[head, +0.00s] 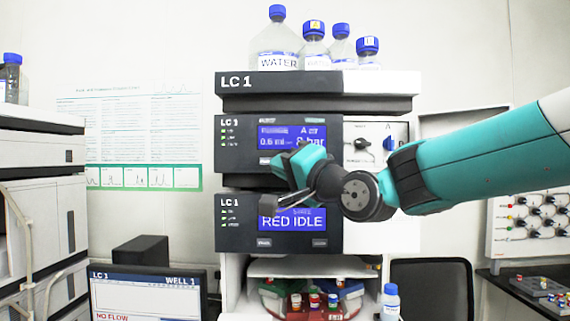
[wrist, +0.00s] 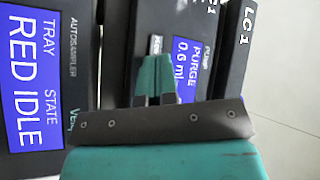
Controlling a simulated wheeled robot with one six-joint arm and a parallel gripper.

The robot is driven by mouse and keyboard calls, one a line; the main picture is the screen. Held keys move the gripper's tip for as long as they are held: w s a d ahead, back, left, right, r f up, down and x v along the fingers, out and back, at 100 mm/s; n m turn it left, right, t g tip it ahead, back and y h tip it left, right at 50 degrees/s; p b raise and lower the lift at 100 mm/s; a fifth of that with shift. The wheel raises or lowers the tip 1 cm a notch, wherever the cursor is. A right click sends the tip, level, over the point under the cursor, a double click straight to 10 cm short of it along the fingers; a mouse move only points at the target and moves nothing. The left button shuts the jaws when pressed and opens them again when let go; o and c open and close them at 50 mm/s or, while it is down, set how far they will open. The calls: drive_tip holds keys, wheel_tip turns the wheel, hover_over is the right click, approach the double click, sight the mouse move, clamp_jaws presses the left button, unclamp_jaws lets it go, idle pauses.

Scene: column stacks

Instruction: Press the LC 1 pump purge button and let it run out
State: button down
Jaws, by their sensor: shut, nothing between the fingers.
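The LC 1 pump module (head: 232,150) is the upper dark unit in the stack. Its blue screen (head: 290,136) reads 0.6 ml, A air and a bar value; in the wrist view the screen (wrist: 186,65) reads PURGE 0.6 ml. A small pale button (wrist: 156,44) shows beside that screen, just beyond my fingertips; in the head view the pump's left button (head: 266,161) is partly visible. My gripper (head: 284,163) is shut and empty, in front of the pump's lower edge, hiding part of its front. I cannot tell whether the fingertips touch the button.
The autosampler (head: 232,238) below reads RED IDLE. Solvent bottles (head: 275,42) stand on top of the stack. A valve panel (head: 376,150) is right of the pump. A monitor (head: 150,280) reading NO FLOW stands lower left. A small bottle (head: 390,302) stands lower right.

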drive_tip(key=shift+s, duration=0.5)
drive_tip(key=s+b, duration=0.2)
drive_tip(key=s, duration=0.3)
drive_tip(key=shift+a, duration=0.1)
idle(0.7)
